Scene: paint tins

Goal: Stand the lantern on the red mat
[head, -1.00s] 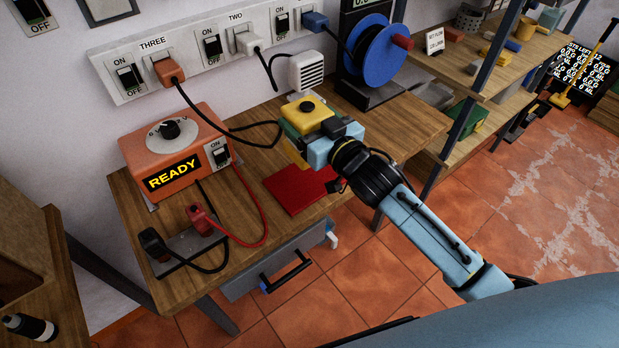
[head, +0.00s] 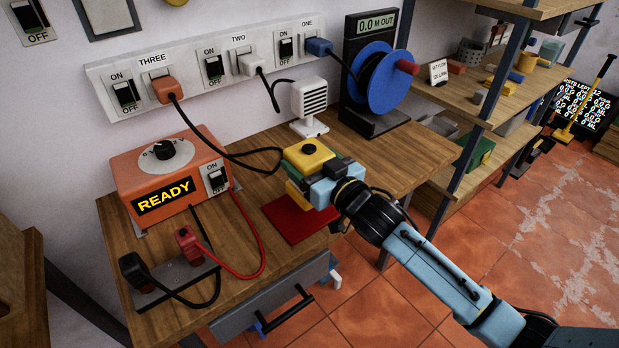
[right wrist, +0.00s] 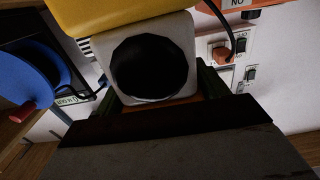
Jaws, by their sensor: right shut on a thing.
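The lantern (head: 309,156) has a yellow top with a black knob and a yellow lower part, and looks upright. My right gripper (head: 318,176) is shut on it from the right side. The lantern is over the back part of the red mat (head: 293,228), which lies near the front edge of the bench. I cannot tell whether its base touches the mat. In the right wrist view the lantern shows a pale body with a round black face (right wrist: 150,68) under a yellow part. My left gripper is not in view.
An orange READY box (head: 165,185) stands left of the mat, with a red cable (head: 255,235) looping close to the mat. A white grilled device (head: 310,103) and a blue reel (head: 385,82) stand behind. The wooden bench (head: 375,150) is clear at the right.

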